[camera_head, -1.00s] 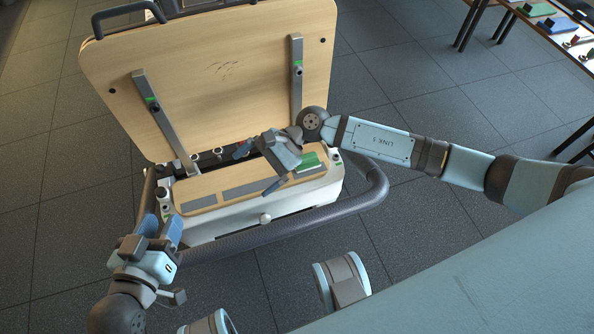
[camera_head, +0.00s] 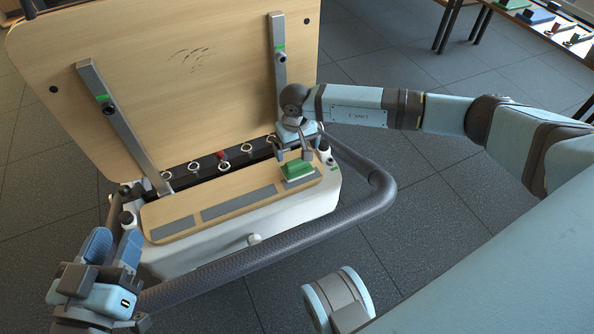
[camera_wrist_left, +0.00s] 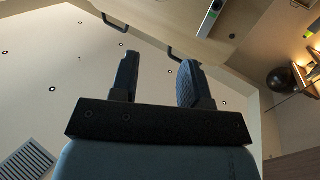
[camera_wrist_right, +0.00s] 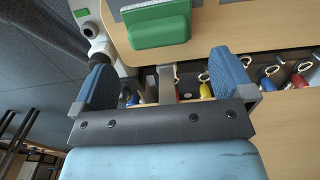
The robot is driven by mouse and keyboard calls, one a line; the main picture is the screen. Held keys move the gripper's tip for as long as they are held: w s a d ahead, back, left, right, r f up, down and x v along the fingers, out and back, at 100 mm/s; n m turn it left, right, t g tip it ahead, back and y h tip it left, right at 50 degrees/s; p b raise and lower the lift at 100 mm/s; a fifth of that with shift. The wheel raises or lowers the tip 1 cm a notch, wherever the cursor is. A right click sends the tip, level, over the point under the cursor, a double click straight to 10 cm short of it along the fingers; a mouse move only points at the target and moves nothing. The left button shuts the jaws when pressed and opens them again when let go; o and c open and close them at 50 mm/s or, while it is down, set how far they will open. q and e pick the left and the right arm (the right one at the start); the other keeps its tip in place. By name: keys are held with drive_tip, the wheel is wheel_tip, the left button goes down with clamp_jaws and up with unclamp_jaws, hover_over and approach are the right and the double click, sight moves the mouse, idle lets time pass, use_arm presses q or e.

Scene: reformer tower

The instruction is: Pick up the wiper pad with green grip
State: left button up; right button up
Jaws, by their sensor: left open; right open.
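The wiper pad with green grip (camera_head: 297,168) rests at the right end of the wooden shelf (camera_head: 232,198), on a grey strip. It also shows in the right wrist view (camera_wrist_right: 158,24), just beyond the fingertips. My right gripper (camera_head: 294,154) is open, with its fingers pointing at the pad from behind; in the right wrist view nothing is between its blue fingers. My left gripper (camera_head: 113,247) is open and empty at the lower left, near the frame bar. The left wrist view shows its two fingers apart (camera_wrist_left: 158,78), pointing upward.
A raised wooden board (camera_head: 170,80) stands behind the shelf. A dark slot between them holds several rings and coloured knobs (camera_head: 221,155). A thick padded bar (camera_head: 290,247) curves around the front and right. Tables with items (camera_head: 530,15) stand at the far right.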

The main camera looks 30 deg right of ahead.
sight(297, 161)
wheel_tip(297, 161, down, 2)
drive_tip(key=shift+f, duration=0.1)
wheel_tip(297, 161, down, 4)
drive_tip(key=b, duration=0.3)
drive_tip(key=shift+s+d+f, duration=0.1)
drive_tip(key=shift+s+f, duration=0.05)
drive_tip(key=shift+f, duration=0.05)
drive_tip(key=shift+f+b, duration=0.3)
drive_tip(key=shift+f, duration=0.05)
use_arm(q)
drive_tip(key=m, duration=0.1)
drive_tip(key=w+a+m+t, duration=0.1)
drive_tip(key=shift+w+a+r+m+h, duration=0.1)
drive_tip(key=shift+w+r+m+h, duration=0.2)
drive_tip(key=shift+m+h, duration=0.1)
use_arm(e)
drive_tip(key=c, duration=0.6)
